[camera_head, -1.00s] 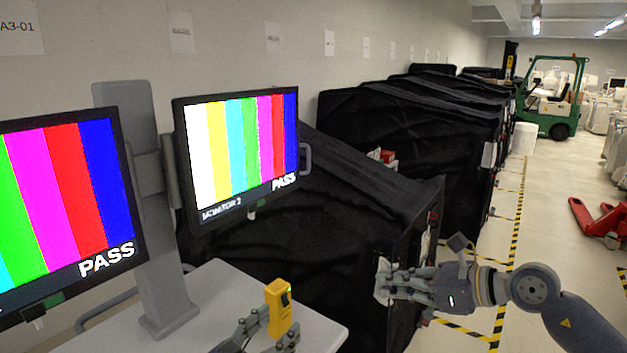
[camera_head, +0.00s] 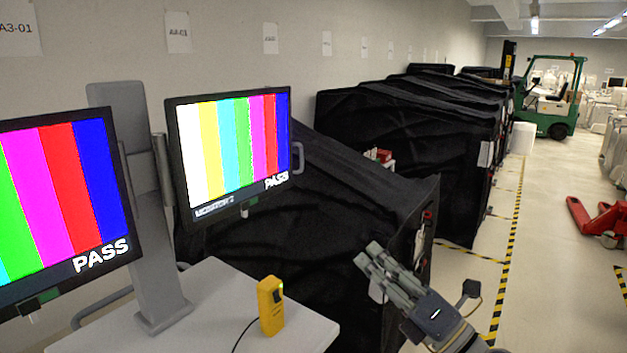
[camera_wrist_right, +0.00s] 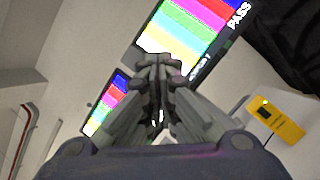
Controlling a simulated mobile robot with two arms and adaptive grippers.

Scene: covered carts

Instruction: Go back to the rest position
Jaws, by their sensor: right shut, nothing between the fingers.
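My right gripper (camera_head: 366,254) is raised in front of the nearest black-covered cart, to the right of the white table. Its fingers are together and empty; they also show closed in the right wrist view (camera_wrist_right: 157,64). My left gripper is in neither current view. A yellow handheld device (camera_head: 271,306) with a dark cable stands upright on the table (camera_head: 215,285), apart from my right gripper. It also shows in the right wrist view (camera_wrist_right: 275,119).
Two monitors, one at left (camera_head: 62,205) and one labelled MONITOR 2 (camera_head: 232,150), show colour bars and PASS. They hang on a grey post (camera_head: 150,270). Black-covered carts (camera_head: 400,130) line the wall. The floor aisle at right is open, with a red pallet jack (camera_head: 600,220) and green forklift (camera_head: 550,110).

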